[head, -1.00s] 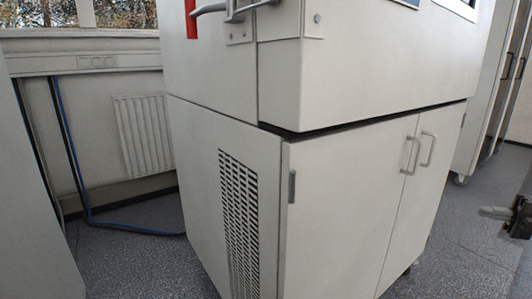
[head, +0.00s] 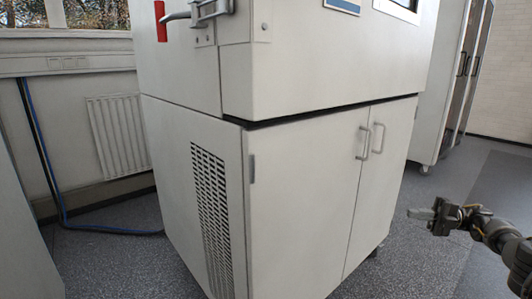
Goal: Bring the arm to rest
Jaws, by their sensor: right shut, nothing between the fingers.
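My right gripper (head: 422,214) is in the head view at the lower right, on an arm that comes in from the right edge. Its fingers point left and are shut with nothing between them. It hangs in front of the grey floor, to the right of the white cabinet (head: 300,200) and apart from it in the picture. My left gripper is out of view.
A tall cabinet (head: 440,90) stands behind at right. Blue cable (head: 110,230) lies on the floor near the radiator (head: 118,135). Open floor (head: 490,180) is at right.

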